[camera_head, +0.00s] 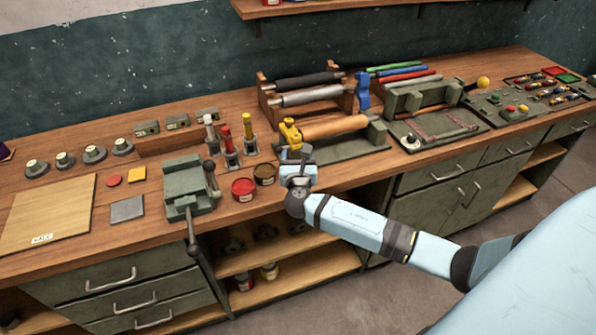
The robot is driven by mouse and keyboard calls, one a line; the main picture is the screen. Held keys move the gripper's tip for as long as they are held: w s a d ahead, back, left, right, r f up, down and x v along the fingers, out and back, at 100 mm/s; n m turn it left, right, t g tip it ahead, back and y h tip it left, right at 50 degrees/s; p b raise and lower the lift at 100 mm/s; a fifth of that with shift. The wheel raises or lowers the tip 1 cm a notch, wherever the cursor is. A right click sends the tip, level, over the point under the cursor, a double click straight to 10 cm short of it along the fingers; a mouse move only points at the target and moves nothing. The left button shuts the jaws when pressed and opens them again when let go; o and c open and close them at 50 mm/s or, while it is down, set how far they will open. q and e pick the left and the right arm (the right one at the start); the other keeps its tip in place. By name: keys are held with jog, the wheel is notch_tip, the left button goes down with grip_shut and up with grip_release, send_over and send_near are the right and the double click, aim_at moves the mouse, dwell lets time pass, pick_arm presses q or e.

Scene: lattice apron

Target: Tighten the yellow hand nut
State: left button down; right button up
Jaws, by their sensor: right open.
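The yellow hand nut (290,131) is at the left end of an orange-brown roller (336,128), which lies on a dark green stand (345,149) in the middle of the bench. My right gripper (296,153) comes in from the lower right and is open. It is just in front of and below the yellow nut in the picture. I cannot tell whether its fingers touch the nut or the stand. The fingers cover part of the stand's left end. My left gripper is out of view.
A green vise (188,190) with long handles stands left of my right gripper. A red tin (243,189) and a brown tin (264,174) are close to its left. A blue clamp-like part (362,92) stands behind the roller. Bare bench shows along the front edge.

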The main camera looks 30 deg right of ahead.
jog(key=v, duration=0.6)
jog(key=shift+s+b, duration=0.15)
jog(key=shift+b, duration=0.15)
jog(key=shift+a, duration=0.1)
